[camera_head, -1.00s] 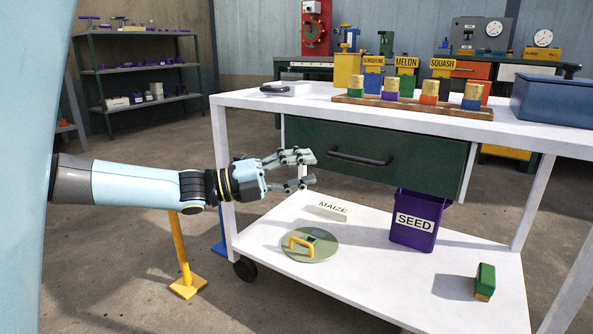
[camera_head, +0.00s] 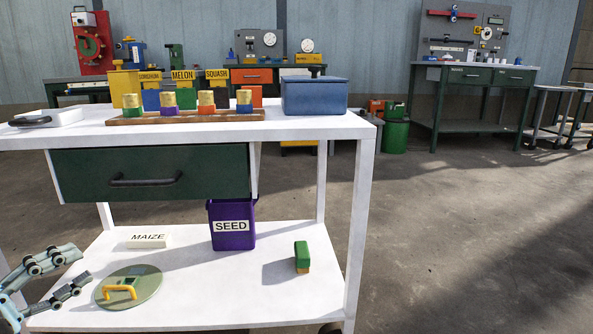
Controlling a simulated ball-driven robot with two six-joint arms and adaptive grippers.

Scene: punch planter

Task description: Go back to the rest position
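My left gripper (camera_head: 82,268) shows at the lower left edge of the head view, in front of the white cart. Its fingers are apart and I see nothing between them. The gripper is left of the round green lid with a yellow handle (camera_head: 147,285), which lies on the lower shelf. My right gripper is not in view.
The white cart (camera_head: 340,130) has a closed green drawer (camera_head: 205,165). Its lower shelf holds a MAIZE block (camera_head: 148,241), a purple SEED bin (camera_head: 231,240) and a green block (camera_head: 302,255). A blue box (camera_head: 314,97) stands on top. Open floor lies to the right.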

